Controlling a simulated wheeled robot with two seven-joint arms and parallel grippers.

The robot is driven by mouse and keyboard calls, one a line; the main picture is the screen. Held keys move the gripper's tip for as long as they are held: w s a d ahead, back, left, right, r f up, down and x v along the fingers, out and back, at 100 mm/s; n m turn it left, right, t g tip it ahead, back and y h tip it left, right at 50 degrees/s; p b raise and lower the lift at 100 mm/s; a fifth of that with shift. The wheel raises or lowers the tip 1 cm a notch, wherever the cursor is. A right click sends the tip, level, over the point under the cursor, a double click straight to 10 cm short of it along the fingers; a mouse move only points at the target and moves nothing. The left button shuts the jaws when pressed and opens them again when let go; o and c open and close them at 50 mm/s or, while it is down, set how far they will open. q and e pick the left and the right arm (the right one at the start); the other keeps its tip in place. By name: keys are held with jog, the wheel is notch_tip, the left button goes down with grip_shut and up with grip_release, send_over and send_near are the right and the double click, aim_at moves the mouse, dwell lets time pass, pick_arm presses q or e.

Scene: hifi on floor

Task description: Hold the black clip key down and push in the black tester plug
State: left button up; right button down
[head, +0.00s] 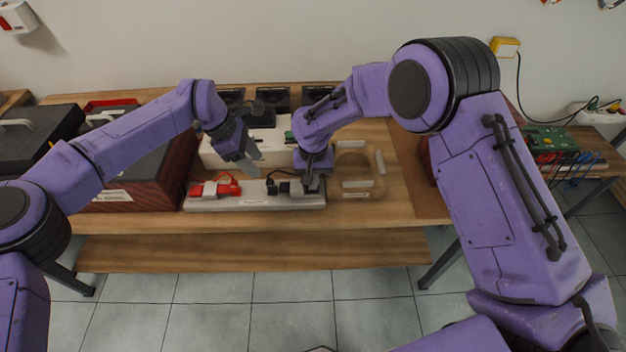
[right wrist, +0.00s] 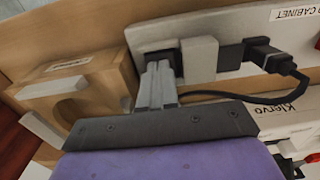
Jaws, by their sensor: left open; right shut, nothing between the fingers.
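A pale board (head: 235,203) lies along the table's front edge. On its right part sits the black terminal, with a whitish block (right wrist: 200,60), a dark socket part (right wrist: 230,58) and the black clip key (right wrist: 160,50). The black tester plug (right wrist: 263,48) is beside the dark socket, its cable trailing; I cannot tell how far in it sits. It shows small in the head view (head: 271,187). My right gripper (right wrist: 160,66) is shut and empty, its tips at the black key, apparently touching it. My left gripper (head: 253,168) is open and empty, above the board, left of the plug.
A red clip terminal (head: 216,187) sits on the board's left part. A white box (head: 270,147) stands behind the board. A wooden holder (head: 358,172) is to the right, and a dark red wooden case (head: 150,180) to the left.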

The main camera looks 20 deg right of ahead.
jog(key=shift+s+f, duration=0.3)
jog(key=shift+f, duration=0.05)
pick_arm(q)
jog(key=v, duration=0.2)
jog(key=shift+a+r, duration=0.15)
jog(key=shift+r, duration=3.15)
jog(key=shift+w, duration=0.1)
pick_arm(e)
notch_tip(320, 180, up, 15)
jog(key=shift+w+f, duration=0.15)
jog(key=shift+w, duration=0.1)
pick_arm(q)
jog(key=shift+f, duration=0.1)
